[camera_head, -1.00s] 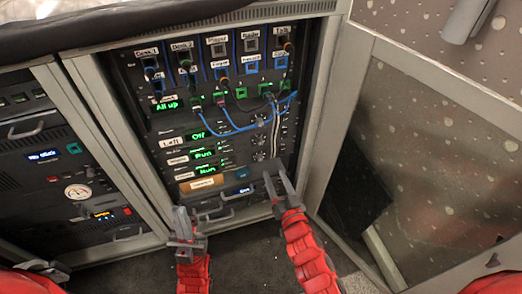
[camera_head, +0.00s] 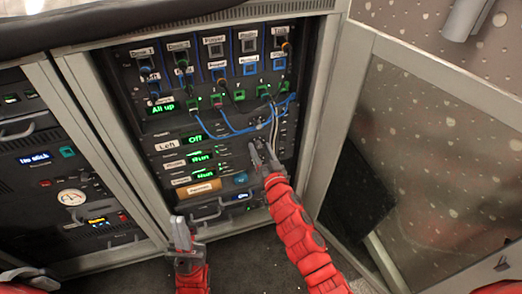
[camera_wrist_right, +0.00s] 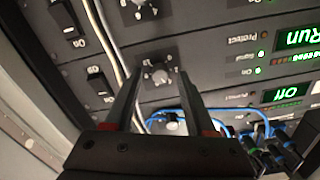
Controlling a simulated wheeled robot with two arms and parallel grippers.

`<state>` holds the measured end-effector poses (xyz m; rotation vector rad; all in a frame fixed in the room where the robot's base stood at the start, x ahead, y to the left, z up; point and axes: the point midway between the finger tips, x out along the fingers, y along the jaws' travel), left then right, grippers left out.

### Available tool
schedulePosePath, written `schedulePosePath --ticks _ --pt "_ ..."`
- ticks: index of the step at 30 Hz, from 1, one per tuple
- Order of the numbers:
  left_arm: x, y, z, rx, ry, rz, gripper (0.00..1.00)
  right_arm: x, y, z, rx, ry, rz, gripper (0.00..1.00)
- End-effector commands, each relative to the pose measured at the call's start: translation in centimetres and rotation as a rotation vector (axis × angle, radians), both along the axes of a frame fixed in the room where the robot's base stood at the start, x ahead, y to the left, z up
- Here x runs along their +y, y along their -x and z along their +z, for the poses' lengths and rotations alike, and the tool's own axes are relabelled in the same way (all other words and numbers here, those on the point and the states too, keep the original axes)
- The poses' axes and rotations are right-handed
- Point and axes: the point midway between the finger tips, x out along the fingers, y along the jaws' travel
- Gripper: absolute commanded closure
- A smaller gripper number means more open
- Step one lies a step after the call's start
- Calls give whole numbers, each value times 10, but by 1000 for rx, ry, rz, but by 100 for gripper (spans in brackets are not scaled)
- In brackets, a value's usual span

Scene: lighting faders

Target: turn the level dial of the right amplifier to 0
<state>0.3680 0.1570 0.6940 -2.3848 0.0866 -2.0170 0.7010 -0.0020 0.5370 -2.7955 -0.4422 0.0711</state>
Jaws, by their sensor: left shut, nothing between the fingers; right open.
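Three amplifiers are stacked in the rack. The top one is labelled Left and its display (camera_head: 195,139) reads Off; the middle display (camera_head: 201,156) and bottom display (camera_head: 205,174) read Run. I cannot read the lower two labels surely. My right gripper (camera_head: 259,150) is open at the dial column, hiding dials in the head view. Contact is not clear. Another dial (camera_wrist_right: 138,8) lies beyond. My left gripper (camera_head: 182,235) is shut and empty, low before the rack.
Blue cables (camera_head: 225,133) and a pale cable (camera_head: 274,125) hang by the dials; the pale one runs close to the fingers. Rocker switches (camera_wrist_right: 100,84) marked On sit beside it. An open rack door (camera_head: 345,120) stands to the right. A second rack (camera_head: 40,157) is at left.

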Motion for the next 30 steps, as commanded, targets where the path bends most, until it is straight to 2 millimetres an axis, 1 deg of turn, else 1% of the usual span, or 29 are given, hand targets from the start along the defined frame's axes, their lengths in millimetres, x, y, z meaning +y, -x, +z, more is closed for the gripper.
schedulePosePath --ticks 2,5,9,11,12,23,30 --pt "0 0 0 0 0 0 100 0 0 0 0 0 0 44" --pt "0 0 0 0 0 0 100 0 0 0 0 0 0 60" --pt "0 0 0 0 0 0 100 0 0 0 0 0 0 86" --pt "0 0 0 0 0 0 100 0 0 0 0 0 0 96" --pt "0 0 0 0 0 0 100 0 0 0 0 0 0 100" --pt "0 0 0 0 0 0 100 0 0 0 -6 15 0 100" --pt "0 0 1 0 0 0 100 0 0 1 -35 106 0 100"
